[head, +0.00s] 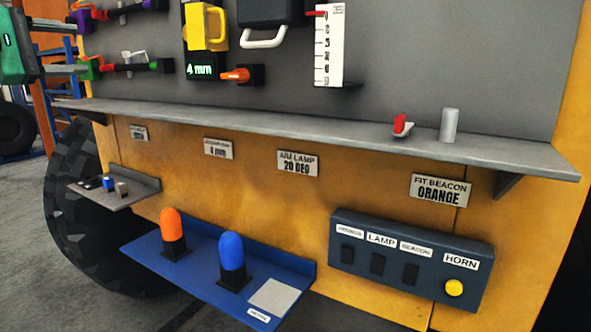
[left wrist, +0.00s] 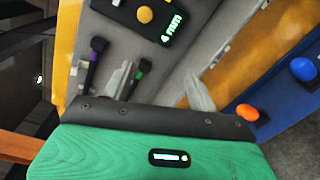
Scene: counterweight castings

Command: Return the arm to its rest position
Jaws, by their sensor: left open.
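My left gripper (head: 62,46) is at the upper left in the head view, in front of the panel's left end, with its green body cut by the picture edge. In the left wrist view its two grey fingers (left wrist: 158,84) stand wide apart with nothing gripped between them. A green-marked dark tool (left wrist: 140,75) and a purple-marked one (left wrist: 98,46) show beyond the fingers; they are also on the panel in the head view, green (head: 92,68) and purple (head: 82,18). My right gripper is in neither view.
A grey shelf (head: 300,128) runs below the panel, with a red-topped piece (head: 401,125) and a grey cylinder (head: 450,126). Below are a blue tray (head: 200,285) with orange (head: 171,226) and blue beacons (head: 232,250), a small side shelf (head: 140,186), and a switch box (head: 335,235). A large tyre (head: 75,215) stands left.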

